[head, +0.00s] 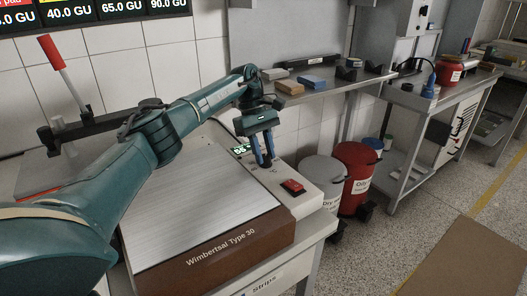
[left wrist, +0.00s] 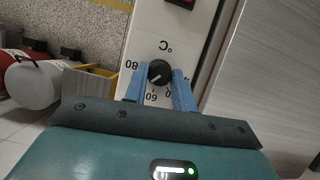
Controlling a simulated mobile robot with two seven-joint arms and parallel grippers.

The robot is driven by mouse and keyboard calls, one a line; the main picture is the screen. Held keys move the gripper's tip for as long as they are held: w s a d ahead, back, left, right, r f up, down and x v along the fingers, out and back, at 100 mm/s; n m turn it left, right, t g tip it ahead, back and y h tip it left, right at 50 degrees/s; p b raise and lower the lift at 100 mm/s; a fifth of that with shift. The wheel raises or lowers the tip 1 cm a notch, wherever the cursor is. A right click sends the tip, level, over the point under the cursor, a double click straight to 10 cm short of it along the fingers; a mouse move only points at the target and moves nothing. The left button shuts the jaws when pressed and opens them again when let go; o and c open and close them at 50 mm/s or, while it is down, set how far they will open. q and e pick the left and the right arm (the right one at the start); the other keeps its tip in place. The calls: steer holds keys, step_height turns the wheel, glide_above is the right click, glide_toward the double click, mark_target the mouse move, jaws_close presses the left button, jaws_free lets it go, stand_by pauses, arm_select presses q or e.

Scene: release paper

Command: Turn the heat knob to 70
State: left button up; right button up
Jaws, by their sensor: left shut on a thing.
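The black heat knob (left wrist: 160,73) sits on the white control panel (left wrist: 160,25), with a white pointer mark and printed numbers around it, upside down in the left wrist view. A 60 and an 80 are readable; another number is partly covered by a finger. My left gripper (left wrist: 158,80) has its blue fingers on either side of the knob, shut on it. In the head view my left gripper (head: 263,164) points down at the panel and hides the knob. A green lit display (head: 241,150) is partly covered there. My right gripper is in neither view.
The panel belongs to a brown-edged plate labelled Wimbertsal Type 30 (head: 220,248). A red switch (head: 292,187) sits on the panel near the gripper. White (head: 323,175) and red (head: 357,165) bins stand beside the bench. A metal shelf (head: 325,82) holds small blocks behind.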

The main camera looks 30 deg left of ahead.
arm_select(q)
steer(key=shift+m, duration=0.5)
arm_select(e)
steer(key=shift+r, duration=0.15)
arm_select(q)
steer(key=o, duration=1)
steer(key=shift+r, duration=0.1)
steer(key=shift+w+a+r, duration=0.1)
steer(key=shift+w+r, duration=0.05)
steer(key=shift+r, duration=0.15)
steer(key=v, duration=0.4)
steer(key=shift+p+v, duration=1.35)
steer(key=shift+p, duration=1.2)
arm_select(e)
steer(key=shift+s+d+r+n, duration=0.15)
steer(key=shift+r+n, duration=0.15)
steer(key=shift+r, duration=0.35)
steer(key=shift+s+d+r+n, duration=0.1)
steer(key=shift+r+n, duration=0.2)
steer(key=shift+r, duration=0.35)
